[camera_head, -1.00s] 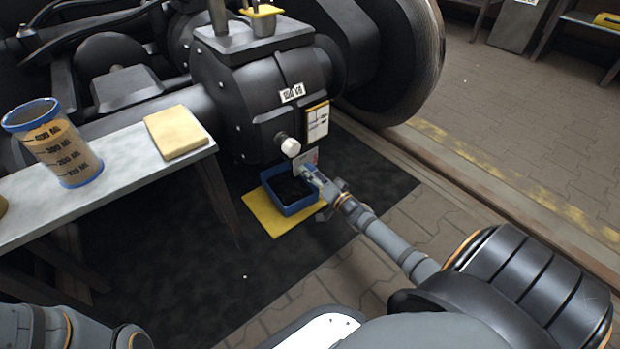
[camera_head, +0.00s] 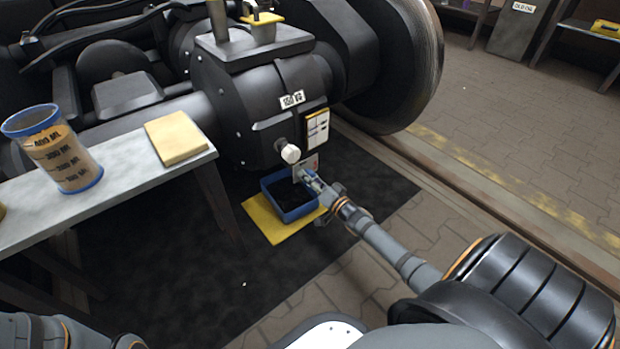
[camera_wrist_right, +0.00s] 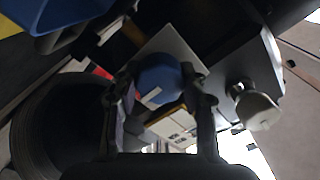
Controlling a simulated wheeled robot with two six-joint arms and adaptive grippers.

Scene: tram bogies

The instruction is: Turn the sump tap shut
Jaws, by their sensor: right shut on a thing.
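The sump tap shows in the right wrist view as a round blue knob (camera_wrist_right: 158,74) with a white mark, between my fingers. In the head view, my right gripper (camera_head: 306,179) is at a small pale plate under the black gearbox (camera_head: 262,105), just above the blue tray's right side. The gripper is shut on the blue knob and hides it in the head view. The blue drain tray (camera_head: 311,207) with dark contents stands below, on a yellow mat. My left gripper is out of view; only part of its arm shows at lower left.
A white round plug (camera_head: 290,153) sticks out just left of the gripper. A bench (camera_head: 120,178) at left carries a measuring jug (camera_head: 66,160) and a yellow cloth or pad (camera_head: 176,138). A large wheel (camera_head: 400,60) stands behind. A dark mat (camera_head: 190,275) covers the floor in front.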

